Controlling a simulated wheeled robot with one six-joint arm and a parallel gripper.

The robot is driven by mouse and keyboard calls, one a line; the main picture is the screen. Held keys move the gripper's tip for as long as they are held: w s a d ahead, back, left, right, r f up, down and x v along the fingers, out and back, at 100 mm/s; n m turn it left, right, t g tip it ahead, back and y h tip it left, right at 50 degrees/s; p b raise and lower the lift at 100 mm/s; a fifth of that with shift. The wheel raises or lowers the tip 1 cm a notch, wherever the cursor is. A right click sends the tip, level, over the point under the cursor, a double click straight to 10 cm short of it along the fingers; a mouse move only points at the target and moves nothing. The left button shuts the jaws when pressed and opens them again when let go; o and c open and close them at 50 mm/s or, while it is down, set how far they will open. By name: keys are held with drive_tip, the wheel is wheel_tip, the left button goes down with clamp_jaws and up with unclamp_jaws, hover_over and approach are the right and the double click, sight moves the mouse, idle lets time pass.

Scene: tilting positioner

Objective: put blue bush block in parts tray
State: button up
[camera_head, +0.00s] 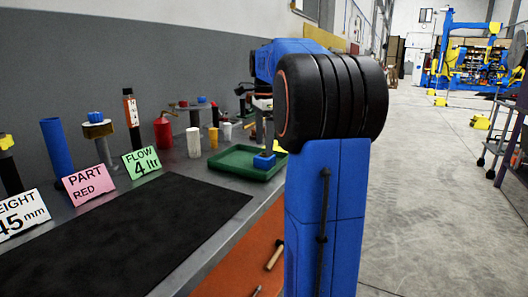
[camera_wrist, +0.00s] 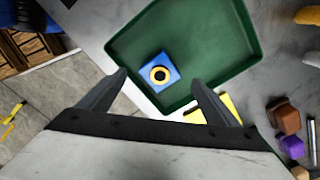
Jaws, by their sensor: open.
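The blue bush block (camera_wrist: 158,72) is a small blue block with a yellow and black ring on its top. It lies inside the green parts tray (camera_wrist: 235,22), near the tray's edge closest to my gripper in the wrist view. My gripper (camera_wrist: 160,82) is open, with its fingers apart and the block showing between and beyond the fingertips. I cannot tell whether the fingers touch it. In the head view the block (camera_head: 264,161) sits in the tray (camera_head: 228,163) on the bench, and my arm hides part of the tray's right side.
Cards (camera_head: 141,162), a blue cylinder (camera_head: 56,146) and several other parts stand along the back of the bench. A black mat (camera_head: 120,230) covers the front left. Brown (camera_wrist: 284,116) and purple (camera_wrist: 291,144) pieces lie right of the tray in the wrist view.

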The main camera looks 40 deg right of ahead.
sight(264, 154)
wheel_tip(264, 154, up, 8)
drive_tip(key=shift+f, duration=0.2)
idle(0.6)
